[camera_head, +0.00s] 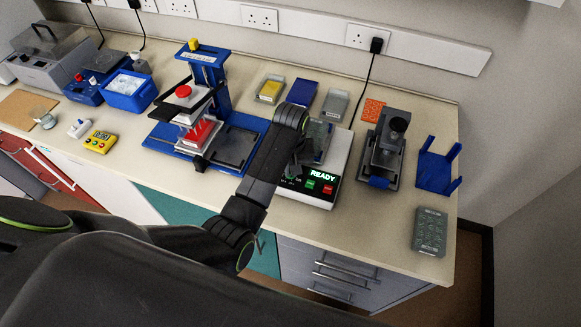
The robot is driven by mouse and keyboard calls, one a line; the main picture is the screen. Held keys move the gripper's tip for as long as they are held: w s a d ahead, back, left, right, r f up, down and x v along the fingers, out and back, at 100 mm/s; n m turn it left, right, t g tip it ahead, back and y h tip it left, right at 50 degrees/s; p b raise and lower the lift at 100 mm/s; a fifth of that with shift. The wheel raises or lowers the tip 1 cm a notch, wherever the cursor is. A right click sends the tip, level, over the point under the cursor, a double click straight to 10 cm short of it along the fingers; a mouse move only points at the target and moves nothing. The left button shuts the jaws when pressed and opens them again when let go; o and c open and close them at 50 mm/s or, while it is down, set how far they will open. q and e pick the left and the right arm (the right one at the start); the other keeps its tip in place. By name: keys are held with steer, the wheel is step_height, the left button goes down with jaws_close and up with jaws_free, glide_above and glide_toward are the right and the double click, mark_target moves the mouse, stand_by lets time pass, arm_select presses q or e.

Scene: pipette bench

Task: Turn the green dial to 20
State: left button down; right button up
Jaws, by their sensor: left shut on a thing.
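A white device (341,160) with a dark front panel stands right of the middle of the bench. Its display reads READY in green (322,177). A green button (310,184) and a red button (328,190) sit below it. My left gripper (293,172) points down at the left end of this panel and is shut. Small light marks (287,181) show on the panel just below it. The green dial is hidden behind my gripper, where the jaws close, so its setting cannot be read. My right gripper is out of view.
A blue press-like stand (228,80) with a red knob is to the left. A black instrument (388,145), a blue holder (436,172) and a grey keypad-like block (430,230) stand to the right. Small boxes are behind the device.

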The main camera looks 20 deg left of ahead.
arm_select(q)
steer(key=shift+w+n, duration=0.1)
steer(key=shift+n, duration=0.2)
stand_by(0.4)
steer(key=c, duration=1.5)
jaws_free()
steer(key=shift+c, duration=0.2)
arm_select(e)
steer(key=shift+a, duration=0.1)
